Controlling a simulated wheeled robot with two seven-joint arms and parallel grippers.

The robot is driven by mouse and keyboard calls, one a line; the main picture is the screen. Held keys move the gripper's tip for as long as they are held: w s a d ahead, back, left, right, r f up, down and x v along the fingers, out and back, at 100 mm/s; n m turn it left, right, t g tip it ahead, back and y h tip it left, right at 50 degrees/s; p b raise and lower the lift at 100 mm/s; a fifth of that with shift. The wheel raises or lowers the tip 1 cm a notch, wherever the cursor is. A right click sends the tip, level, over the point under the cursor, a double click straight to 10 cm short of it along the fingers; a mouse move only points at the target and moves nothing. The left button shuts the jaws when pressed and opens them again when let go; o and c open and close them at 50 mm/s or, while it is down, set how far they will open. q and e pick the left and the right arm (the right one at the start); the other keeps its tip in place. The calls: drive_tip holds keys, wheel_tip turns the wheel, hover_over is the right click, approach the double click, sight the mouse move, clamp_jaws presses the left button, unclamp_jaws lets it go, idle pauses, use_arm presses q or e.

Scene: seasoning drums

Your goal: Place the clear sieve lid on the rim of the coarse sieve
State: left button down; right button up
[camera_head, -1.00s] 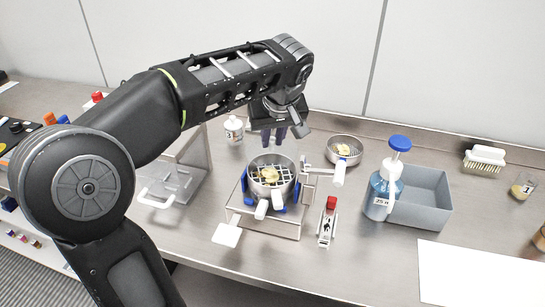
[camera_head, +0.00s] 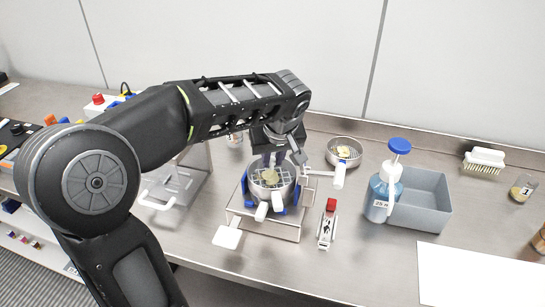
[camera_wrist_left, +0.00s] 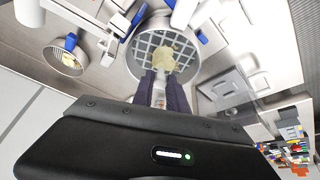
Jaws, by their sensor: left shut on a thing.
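The coarse sieve (camera_head: 255,190) is a round metal pan with a grid bottom, seated in a metal stand with blue holders. It also shows in the left wrist view (camera_wrist_left: 136,60), with a pale yellowish lump inside. My left gripper (camera_head: 272,160) points down at the sieve's back rim. In the left wrist view its dark fingers (camera_wrist_left: 164,88) are shut on a pale see-through piece (camera_wrist_left: 159,92), which looks like the clear sieve lid's grip. The lid's outline is too faint to tell whether it touches the rim. My right gripper is out of view.
A smaller metal sieve (camera_head: 344,164) with pale pieces stands to the right. A clear-walled stand (camera_head: 175,187) is left.

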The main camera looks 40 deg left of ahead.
use_arm(q)
drive_tip(key=c, duration=1.3)
unclamp_jaws()
drive_tip(key=shift+r, duration=0.1)
drive_tip(key=b+v, duration=0.1)
drive_tip(key=v, duration=1.1)
